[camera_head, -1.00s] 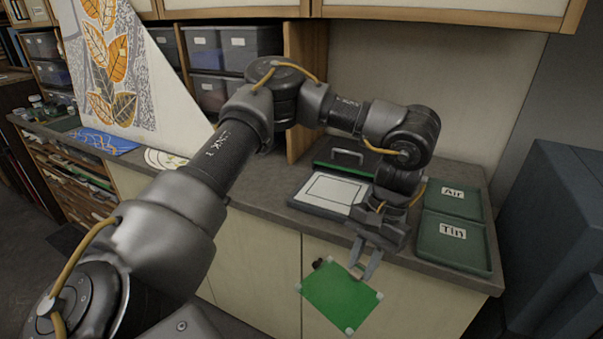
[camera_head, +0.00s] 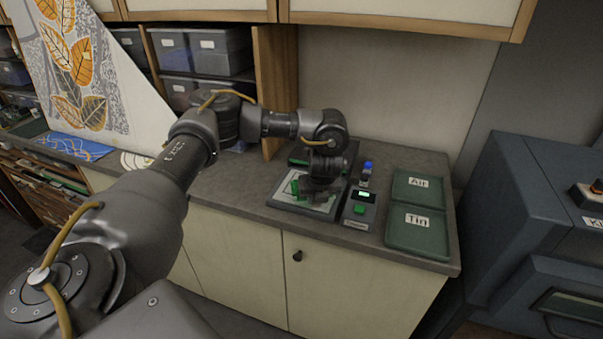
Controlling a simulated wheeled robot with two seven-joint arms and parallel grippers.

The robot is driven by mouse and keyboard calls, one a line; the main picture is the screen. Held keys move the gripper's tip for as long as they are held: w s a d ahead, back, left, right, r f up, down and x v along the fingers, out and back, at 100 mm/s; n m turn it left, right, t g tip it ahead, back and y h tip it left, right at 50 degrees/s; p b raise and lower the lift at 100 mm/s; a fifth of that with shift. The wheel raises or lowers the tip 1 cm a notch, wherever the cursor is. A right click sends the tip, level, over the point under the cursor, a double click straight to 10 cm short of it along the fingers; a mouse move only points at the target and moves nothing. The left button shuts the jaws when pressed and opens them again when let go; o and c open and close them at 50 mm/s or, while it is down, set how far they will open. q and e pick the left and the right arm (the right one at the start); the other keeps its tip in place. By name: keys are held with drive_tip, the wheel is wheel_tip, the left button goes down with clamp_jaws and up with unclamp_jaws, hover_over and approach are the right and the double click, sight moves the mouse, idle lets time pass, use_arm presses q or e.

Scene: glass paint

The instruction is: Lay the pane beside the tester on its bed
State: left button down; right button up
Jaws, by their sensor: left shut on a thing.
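My left gripper (camera_head: 318,192) points down over the bed (camera_head: 300,210), a flat pale panel with a dark rim on the counter. It is shut on the green pane (camera_head: 296,187). Only parts of the pane show past the gripper, so I cannot tell whether it lies flat or touches the bed. The tester (camera_head: 361,206), a dark box with a green display and a green button, stands just right of the bed. My right gripper is not in view.
Two green trays labelled Air (camera_head: 418,186) and Tin (camera_head: 416,232) lie right of the tester. A blue-topped item (camera_head: 366,172) stands behind the tester. A large blue-grey machine (camera_head: 530,230) stands at the right.

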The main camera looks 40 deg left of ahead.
use_arm(q)
drive_tip(key=a+r+m, duration=0.1)
drive_tip(key=a, duration=0.1)
drive_tip(key=w+a+m+h, duration=0.1)
drive_tip(key=a+m, duration=0.1)
drive_tip(key=a+r+m+t, duration=0.1)
drive_tip(key=a+m, duration=0.1)
drive_tip(key=shift+w+a+r+h, duration=0.2)
drive_tip(key=shift+a+r+h, duration=0.1)
drive_tip(key=shift+h, duration=0.1)
drive_tip(key=shift+a+r+m, duration=0.2)
drive_tip(key=shift+m, duration=0.2)
wheel_tip(320, 180, down, 4)
drive_tip(key=b, duration=0.4)
drive_tip(key=shift+w+f+b, duration=0.1)
drive_tip(key=shift+f+b, duration=0.4)
drive_tip(key=shift+b, duration=0.05)
drive_tip(key=shift+r, duration=0.15)
drive_tip(key=shift+f, duration=0.2)
drive_tip(key=shift+p, duration=0.45)
drive_tip(key=shift+f, duration=0.1)
